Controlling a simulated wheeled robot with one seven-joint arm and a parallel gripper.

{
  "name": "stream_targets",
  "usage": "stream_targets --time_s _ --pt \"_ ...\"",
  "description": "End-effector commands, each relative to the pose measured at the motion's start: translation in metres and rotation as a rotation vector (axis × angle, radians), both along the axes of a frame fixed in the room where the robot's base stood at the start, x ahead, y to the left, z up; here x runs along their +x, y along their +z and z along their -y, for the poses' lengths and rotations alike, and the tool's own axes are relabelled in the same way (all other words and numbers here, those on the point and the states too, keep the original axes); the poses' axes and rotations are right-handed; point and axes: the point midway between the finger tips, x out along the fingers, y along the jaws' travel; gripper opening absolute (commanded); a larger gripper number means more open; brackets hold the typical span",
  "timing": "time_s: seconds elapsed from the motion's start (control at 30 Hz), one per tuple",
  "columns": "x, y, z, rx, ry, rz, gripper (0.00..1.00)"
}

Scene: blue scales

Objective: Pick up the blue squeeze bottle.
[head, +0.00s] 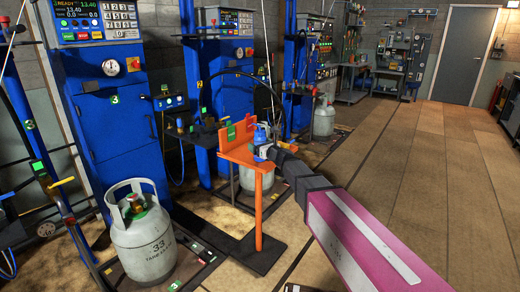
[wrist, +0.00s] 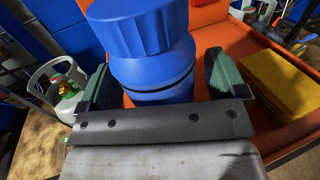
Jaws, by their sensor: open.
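The blue squeeze bottle (wrist: 150,50) stands on an orange stand (wrist: 245,45) in the wrist view, large and close, with a ribbed blue cap and a dark ring below it. My gripper (wrist: 160,80) is open, with one green-padded finger on each side of the bottle; a gap shows at least on the right side. The bottle's lower part is hidden behind the gripper's dark crossbar. In the head view the bottle (head: 261,135) is small on the orange stand (head: 237,152), and my gripper (head: 268,151) is right at it.
A yellow block (wrist: 275,82) lies on the stand to the right of the bottle. A grey gas cylinder (head: 142,235) stands at the left on a scale, and another (head: 323,118) is farther back. Blue scale cabinets (head: 105,130) line the left. The floor (head: 430,160) at right is clear.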

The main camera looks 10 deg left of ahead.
Motion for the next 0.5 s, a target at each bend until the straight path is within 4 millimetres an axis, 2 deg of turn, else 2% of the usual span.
stream_targets --time_s 0.03,0.07,0.23,0.5 --pt "-0.0003 0.0000 0.0002 0.000 0.000 0.000 0.90" --pt "-0.0003 0.0000 0.0002 0.000 0.000 0.000 0.84" --pt "-0.0004 -0.0001 0.0003 0.000 0.000 0.000 0.29" --pt "-0.0005 0.0004 0.0003 0.000 0.000 0.000 0.28"
